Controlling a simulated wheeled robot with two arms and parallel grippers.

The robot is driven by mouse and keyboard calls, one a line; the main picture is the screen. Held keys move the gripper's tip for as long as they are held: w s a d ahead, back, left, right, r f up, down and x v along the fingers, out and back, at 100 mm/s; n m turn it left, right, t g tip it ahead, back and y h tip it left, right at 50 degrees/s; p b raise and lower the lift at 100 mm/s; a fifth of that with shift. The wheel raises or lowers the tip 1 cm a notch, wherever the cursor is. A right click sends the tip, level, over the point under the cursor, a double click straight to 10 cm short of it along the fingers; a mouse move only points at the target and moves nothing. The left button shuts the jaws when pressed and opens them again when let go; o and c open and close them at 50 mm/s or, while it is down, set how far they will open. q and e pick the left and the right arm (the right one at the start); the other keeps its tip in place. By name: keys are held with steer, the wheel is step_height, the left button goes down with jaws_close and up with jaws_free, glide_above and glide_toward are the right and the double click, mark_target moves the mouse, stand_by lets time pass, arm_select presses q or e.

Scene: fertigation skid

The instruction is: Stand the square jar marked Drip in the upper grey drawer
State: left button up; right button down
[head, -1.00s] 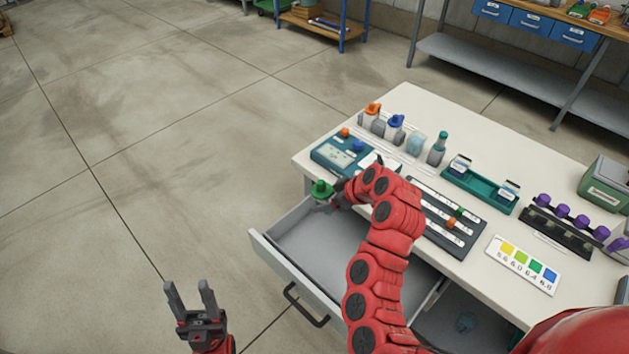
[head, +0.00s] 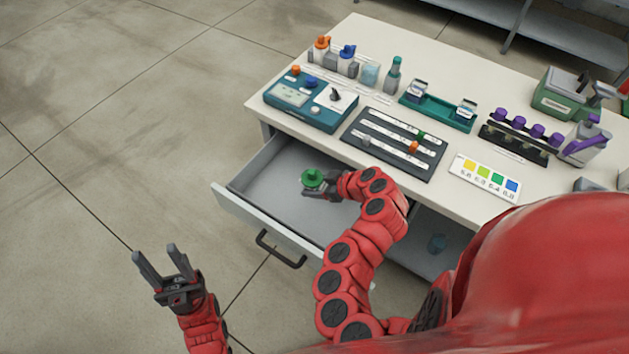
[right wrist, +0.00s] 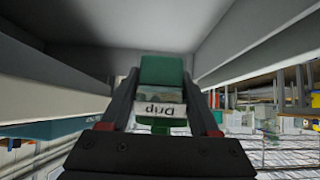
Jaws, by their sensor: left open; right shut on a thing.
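The square jar marked Drip (head: 312,177) shows its green cap in the head view. In the right wrist view the jar (right wrist: 160,95) sits between the fingers, its label appearing upside down. My right gripper (head: 322,189) is shut on it, over the inside of the open upper grey drawer (head: 270,200). Whether the jar's base touches the drawer floor cannot be told; the gripper hides its lower part. The visible drawer floor is empty. My left gripper (head: 161,266) is open and empty, left of the drawer and apart from it.
The bench top above the drawer holds a teal meter box (head: 310,105), a dark slider panel (head: 393,143), a teal tray (head: 437,112), several bottles and a colour card (head: 485,178). The drawer handle (head: 280,250) sticks out in front. Open floor lies to the left.

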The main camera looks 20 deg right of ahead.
step_height(320, 180, down, 11)
steer(key=b, duration=0.5)
steer(key=shift+r+b, duration=0.2)
steer(key=shift+b, duration=0.2)
steer(key=shift+f+b, duration=0.6)
steer(key=shift+b, duration=0.05)
steer(key=shift+c, duration=0.2)
jaws_free()
steer(key=shift+a+r+p, duration=0.1)
steer(key=shift+r+p, duration=0.95)
steer(key=shift+r, duration=0.7)
steer(key=shift+r+p, duration=1.45)
steer(key=shift+r, duration=1.35)
